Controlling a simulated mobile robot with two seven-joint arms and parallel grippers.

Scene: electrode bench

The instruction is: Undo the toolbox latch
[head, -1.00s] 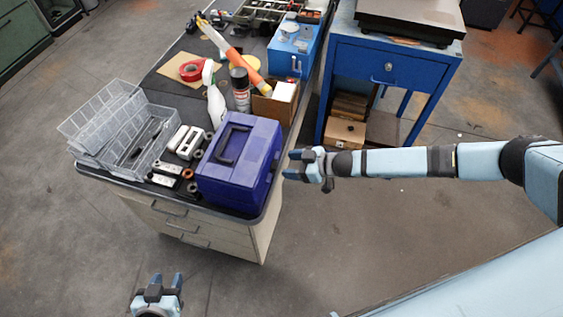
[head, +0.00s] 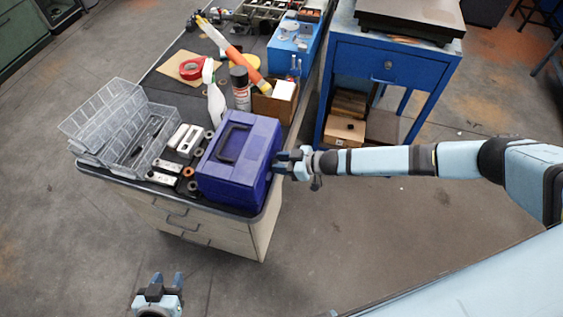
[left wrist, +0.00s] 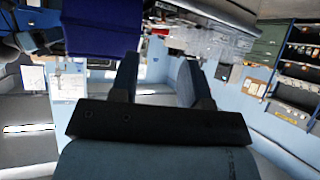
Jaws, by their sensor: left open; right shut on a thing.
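The blue-purple toolbox (head: 238,172) stands closed on the front right of the dark-topped bench, its dark carry handle on the lid. My right gripper (head: 280,164) is at the toolbox's right side, shut on what appears to be the toolbox latch. The fingers hide the latch, so I cannot tell its position. My left gripper (head: 167,279) is open and empty in front of the bench, below and apart from the toolbox. In the left wrist view its two fingers (left wrist: 158,64) are spread, with the toolbox (left wrist: 103,28) at the upper left.
A clear compartment case (head: 120,130) stands open to the left of the toolbox, with small parts between them. A white spray bottle (head: 215,103), a dark can (head: 240,90) and a cardboard box (head: 273,103) stand behind it.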

